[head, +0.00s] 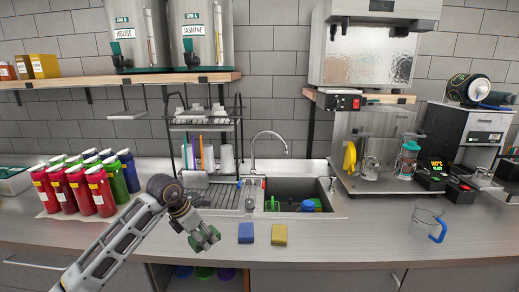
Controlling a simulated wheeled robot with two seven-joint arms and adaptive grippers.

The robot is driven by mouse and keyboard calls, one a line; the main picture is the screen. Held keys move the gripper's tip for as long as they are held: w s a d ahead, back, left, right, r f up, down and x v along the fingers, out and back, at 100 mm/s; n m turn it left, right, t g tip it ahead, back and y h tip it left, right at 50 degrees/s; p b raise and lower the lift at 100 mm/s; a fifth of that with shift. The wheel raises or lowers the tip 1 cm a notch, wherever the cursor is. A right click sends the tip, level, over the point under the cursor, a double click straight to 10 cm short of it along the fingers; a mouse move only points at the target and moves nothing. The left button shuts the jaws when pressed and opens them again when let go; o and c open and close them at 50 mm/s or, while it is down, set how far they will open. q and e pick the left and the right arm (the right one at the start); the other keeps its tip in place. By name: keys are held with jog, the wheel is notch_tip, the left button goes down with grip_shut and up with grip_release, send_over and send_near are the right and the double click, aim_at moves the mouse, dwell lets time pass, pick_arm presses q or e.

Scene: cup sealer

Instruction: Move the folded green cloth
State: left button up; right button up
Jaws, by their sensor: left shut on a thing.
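My left gripper (200,232) reaches in from the lower left over the front of the counter. It is shut on the folded green cloth (209,240), which shows as small green parts around the fingertips. The fingers hide much of the cloth. I cannot tell whether the cloth touches the counter. My right gripper is not in view.
The sink (297,189) and dish rack (206,188) are behind. Red bottles (78,190) stand left. A clear jug (427,226) stands right; the counter between is clear.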

pick_arm(q)
jog(key=shift+s+r, duration=0.1)
jog(key=shift+s, duration=0.15)
jog(key=shift+w+m, duration=0.2)
jog(key=shift+m, duration=0.4)
jog(key=shift+h, duration=0.3)
